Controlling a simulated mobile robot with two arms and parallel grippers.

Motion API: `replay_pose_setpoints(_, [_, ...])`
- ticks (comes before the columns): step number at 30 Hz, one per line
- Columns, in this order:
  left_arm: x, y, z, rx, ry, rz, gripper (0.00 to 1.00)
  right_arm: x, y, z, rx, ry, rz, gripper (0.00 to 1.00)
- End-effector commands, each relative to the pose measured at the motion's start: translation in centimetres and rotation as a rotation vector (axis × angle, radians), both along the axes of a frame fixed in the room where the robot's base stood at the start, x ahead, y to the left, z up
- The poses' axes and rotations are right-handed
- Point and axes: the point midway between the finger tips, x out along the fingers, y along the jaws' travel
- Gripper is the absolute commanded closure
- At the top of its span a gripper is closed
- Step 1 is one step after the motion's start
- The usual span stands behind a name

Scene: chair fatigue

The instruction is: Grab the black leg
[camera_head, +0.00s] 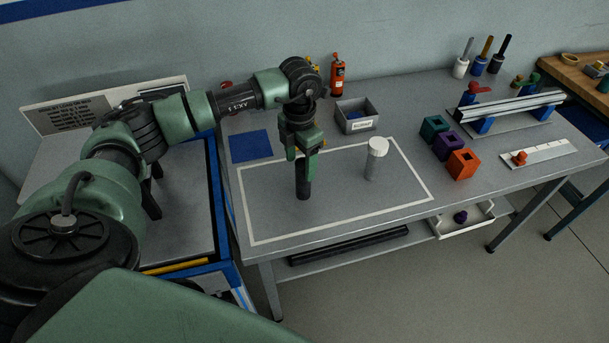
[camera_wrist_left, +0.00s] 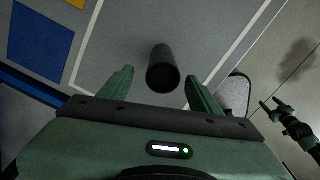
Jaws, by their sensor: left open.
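The black leg (camera_head: 303,190) is a short dark cylinder standing upright on the grey table, inside the white outlined rectangle. My left gripper (camera_head: 302,152) points down at its top. In the left wrist view the black leg (camera_wrist_left: 162,70) shows between and just beyond the two green fingers of my left gripper (camera_wrist_left: 160,84). The fingers are spread apart, with a gap on each side of the leg. Whether they overlap the leg's top in height is hard to tell.
A white cylinder with a wider cap (camera_head: 374,160) stands right of the leg. A grey bin (camera_head: 357,122) and a blue square (camera_head: 251,146) lie behind. Teal, purple and orange blocks (camera_head: 463,165) stand further right. The outlined area's front is clear.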

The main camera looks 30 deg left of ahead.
Motion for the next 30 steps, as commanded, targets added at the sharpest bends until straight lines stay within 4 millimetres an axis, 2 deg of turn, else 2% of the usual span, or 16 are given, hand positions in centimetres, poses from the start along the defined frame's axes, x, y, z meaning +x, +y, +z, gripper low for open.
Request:
replay_pose_setpoints(4, [0.2, -0.5, -1.9, -0.002, 0.005, -0.001, 0.37, -0.9, 0.1, 1.6, 0.001, 0.014, 0.0, 0.37])
replay_pose_setpoints(9, [0.3, -0.5, -4.1, -0.002, 0.002, 0.0, 0.37, 0.0, 0.3, 1.9, 0.003, 0.001, 0.0, 0.37])
replay_pose_setpoints(13, [0.4, -0.4, -4.5, 0.0, -0.001, -0.001, 0.37, 1.4, 0.4, 2.0, 0.005, -0.02, 0.0, 0.37])
replay_pose_setpoints(17, [0.4, -0.4, -4.5, 0.0, -0.001, -0.001, 0.37, 1.7, 0.4, 2.0, 0.005, -0.025, 0.001, 0.37])
replay_pose_setpoints(20, [0.4, -0.4, -4.4, 0.0, -0.001, -0.001, 0.62, 1.5, 0.4, 2.0, 0.006, -0.022, 0.001, 0.37])
replay_pose_setpoints(24, [0.4, -0.4, -4.4, 0.0, -0.001, -0.001, 1.0, 1.1, 0.3, 1.9, 0.004, -0.016, 0.001, 0.37])
replay_pose_setpoints(30, [0.4, -0.4, -4.4, -0.001, -0.003, -0.001, 1.0, 0.6, 0.3, 1.9, 0.004, -0.009, 0.001, 0.37])
